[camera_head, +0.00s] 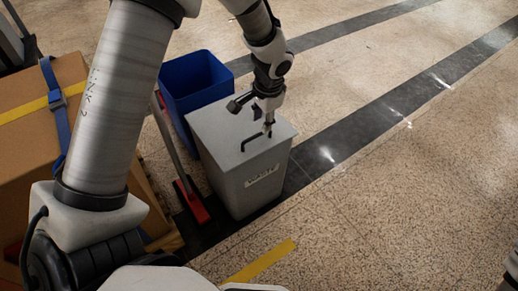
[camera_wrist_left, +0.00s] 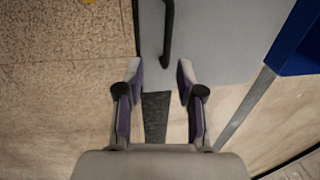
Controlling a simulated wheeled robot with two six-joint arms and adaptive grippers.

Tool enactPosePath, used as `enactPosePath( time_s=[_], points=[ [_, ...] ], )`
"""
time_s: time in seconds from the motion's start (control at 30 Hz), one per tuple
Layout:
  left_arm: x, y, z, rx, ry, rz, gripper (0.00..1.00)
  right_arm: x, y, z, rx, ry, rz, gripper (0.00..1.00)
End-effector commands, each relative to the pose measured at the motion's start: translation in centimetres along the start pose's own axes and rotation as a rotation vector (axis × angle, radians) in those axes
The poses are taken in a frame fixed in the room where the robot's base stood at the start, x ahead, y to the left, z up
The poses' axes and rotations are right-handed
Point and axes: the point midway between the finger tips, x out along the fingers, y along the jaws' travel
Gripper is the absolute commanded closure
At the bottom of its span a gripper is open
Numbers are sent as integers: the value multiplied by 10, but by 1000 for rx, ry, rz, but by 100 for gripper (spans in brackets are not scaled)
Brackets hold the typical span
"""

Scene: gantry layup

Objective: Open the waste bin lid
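The grey waste bin (camera_head: 240,185) stands upright with a "WASTE" label on its front. Its flat lid (camera_head: 215,125) is shut and has a black bar handle (camera_head: 250,145). My left gripper (camera_head: 268,130) is above the lid, close to the handle, fingers pointing down. In the left wrist view my left gripper (camera_wrist_left: 159,74) is open, with nothing between its pads. The handle (camera_wrist_left: 168,30) appears there ahead of the fingertips, its near end nearer the right finger, over the grey lid (camera_wrist_left: 225,30). I cannot tell whether they touch. My right gripper is not in view.
A blue open bin (camera_head: 195,78) stands right behind the waste bin. A red broom-like tool (camera_head: 193,203) with a long pole is at its left. A cardboard box (camera_head: 20,155) with straps is at far left. The floor to the right is clear, with yellow tape (camera_head: 262,260) in front.

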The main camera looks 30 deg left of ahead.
Motion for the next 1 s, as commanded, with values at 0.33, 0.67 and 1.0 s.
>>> enactPosePath(
  time_s=[0.33, 0.67, 1.0],
  points=[
    [41, -10, -2, 6, -9, -25, 63, 36, 0, -1, 0, 2, 0, 60],
    [75, -11, -2, 7, -8, -26, 63, 51, 0, -1, 0, 2, 0, 60],
    [74, -11, -2, 7, -7, -26, 100, 50, 0, -1, 0, 2, 0, 60]
  ],
)
